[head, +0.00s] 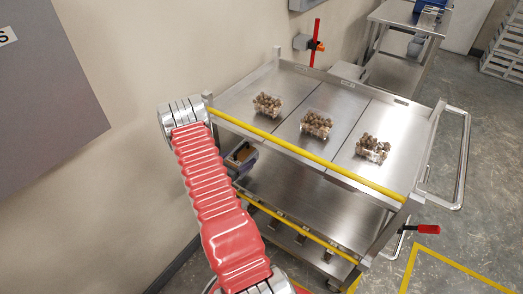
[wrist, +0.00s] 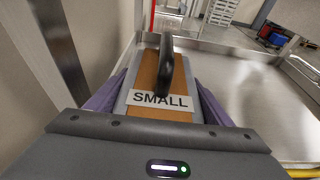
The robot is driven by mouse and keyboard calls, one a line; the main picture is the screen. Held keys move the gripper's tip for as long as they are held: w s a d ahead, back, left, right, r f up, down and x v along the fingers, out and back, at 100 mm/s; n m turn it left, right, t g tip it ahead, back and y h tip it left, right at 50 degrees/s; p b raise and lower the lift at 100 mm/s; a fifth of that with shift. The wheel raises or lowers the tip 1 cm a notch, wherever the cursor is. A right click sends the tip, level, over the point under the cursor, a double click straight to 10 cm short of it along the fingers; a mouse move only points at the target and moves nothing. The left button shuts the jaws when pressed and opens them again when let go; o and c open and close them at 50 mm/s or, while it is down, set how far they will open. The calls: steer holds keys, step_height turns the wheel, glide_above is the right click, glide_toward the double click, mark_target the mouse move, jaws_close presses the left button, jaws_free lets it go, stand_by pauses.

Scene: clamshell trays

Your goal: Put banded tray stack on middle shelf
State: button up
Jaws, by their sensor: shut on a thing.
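The banded tray stack (wrist: 176,113) shows in the wrist view as a brown-topped block with pale grey edges, a white label reading SMALL and a black upright strip. My gripper (wrist: 160,78) is shut on it, with purple pieces along both its sides. In the head view, a small brown-and-purple shape (head: 241,154) below the top shelf's left end appears to be this held stack. The middle shelf (head: 310,205) of the steel cart is a bare metal sheet. Whether the stack touches the shelf cannot be told.
Several brown lumps fill three clear trays (head: 315,124) on the cart's top shelf (head: 240,102). Yellow strips (head: 300,141) edge the shelves. A wall stands close on the left. A red-handled lever (head: 428,229) sticks out at the cart's right.

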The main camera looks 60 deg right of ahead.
steer(key=s+d, duration=0.1)
steer(key=d, duration=0.9)
steer(key=shift+s+d, duration=0.25)
steer(key=shift+s, duration=0.05)
steer(key=shift+s+d+f, duration=0.1)
steer(key=shift+d+f, duration=0.15)
steer(key=shift+f, duration=0.65)
steer(key=shift+d+f, duration=0.25)
steer(key=shift+f, duration=0.6)
steer(key=shift+f, duration=0.1)
steer(key=o, duration=1.3)
